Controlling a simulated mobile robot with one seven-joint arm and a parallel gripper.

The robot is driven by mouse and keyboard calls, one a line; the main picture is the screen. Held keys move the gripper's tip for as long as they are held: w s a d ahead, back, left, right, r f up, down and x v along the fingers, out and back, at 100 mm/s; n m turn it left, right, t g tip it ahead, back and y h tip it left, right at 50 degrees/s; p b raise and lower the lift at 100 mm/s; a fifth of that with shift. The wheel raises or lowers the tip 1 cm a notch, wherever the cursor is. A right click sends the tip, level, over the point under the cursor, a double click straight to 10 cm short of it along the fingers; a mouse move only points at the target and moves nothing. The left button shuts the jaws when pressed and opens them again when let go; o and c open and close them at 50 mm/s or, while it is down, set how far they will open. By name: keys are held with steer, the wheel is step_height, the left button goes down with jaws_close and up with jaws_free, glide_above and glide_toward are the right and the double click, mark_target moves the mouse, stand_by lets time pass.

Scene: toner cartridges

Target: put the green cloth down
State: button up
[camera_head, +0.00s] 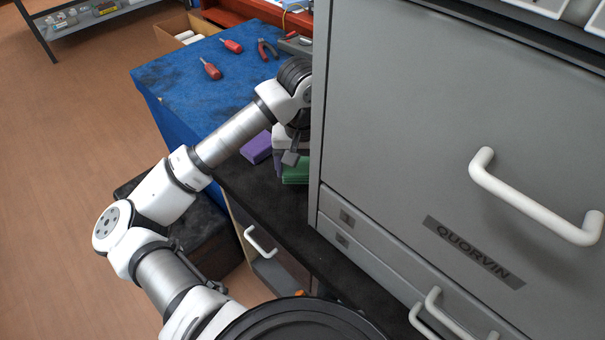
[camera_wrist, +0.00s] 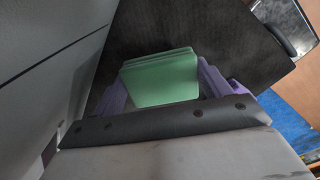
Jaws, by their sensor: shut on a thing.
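The green cloth (camera_wrist: 160,80) is a folded, layered stack between the fingers of my gripper (camera_wrist: 163,92) in the wrist view. My gripper is shut on it, one finger on each side. In the head view the cloth (camera_head: 295,169) shows below my gripper (camera_head: 290,158), close to the grey cabinet's left edge and partly hidden by it. The cloth is over the dark worktop (camera_head: 247,187); I cannot tell whether it touches it.
A purple block-like item (camera_head: 257,147) lies just left of my gripper. The grey cabinet (camera_head: 430,110) stands close on the right. A blue-topped bench (camera_head: 185,70) behind holds red-handled tools (camera_head: 211,69). A drawer with a white handle (camera_head: 260,242) is below the worktop.

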mark_target(303, 168)
steer(key=shift+f, duration=1.7)
steer(key=shift+f, duration=0.15)
steer(key=o, duration=1)
steer(key=shift+o, duration=0.2)
step_height(303, 168, up, 12)
steer(key=shift+r+b, duration=0.2)
steer(key=shift+b, duration=0.2)
